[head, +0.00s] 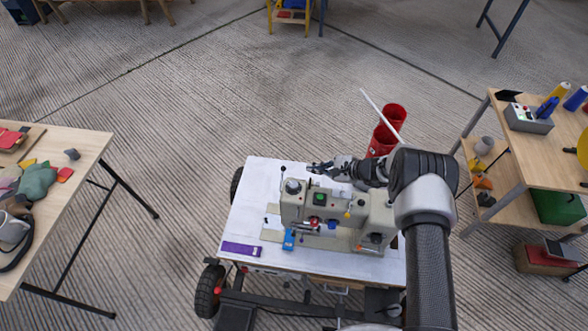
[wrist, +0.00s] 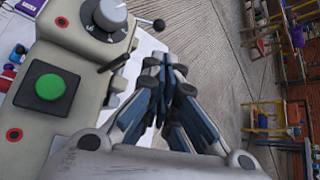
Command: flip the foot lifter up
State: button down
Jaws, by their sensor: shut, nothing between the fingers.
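A beige sewing machine (head: 349,208) stands on a white-topped table (head: 262,185). In the wrist view its body (wrist: 75,60) fills the left side, with a green button (wrist: 48,87) and a grey dial (wrist: 110,14). A thin dark lever (wrist: 114,63) sticks out from the machine's edge below the dial; I cannot tell for sure that it is the foot lifter. My gripper (head: 318,168) is behind the machine, near its left end. In the wrist view my gripper (wrist: 166,76) is shut and empty, a little right of the lever and apart from it. The machine's far side is mostly hidden in the head view.
A purple item (head: 241,249) and a blue item (head: 289,239) lie at the table's front left. Red bins (head: 383,138) with a white rod stand behind the table. Wooden tables (head: 80,150) flank it at left and right (head: 545,150).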

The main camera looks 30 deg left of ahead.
aim_at(282, 178)
jog(key=shift+s+a+f, duration=0.15)
jog(key=shift+s+f, duration=0.05)
jog(key=shift+f, duration=0.7)
jog(key=shift+a, duration=0.1)
jog(key=b+x, duration=0.4)
jog(key=x, duration=0.5)
jog(key=shift+a+f, duration=0.2)
jog(key=shift+a, duration=0.2)
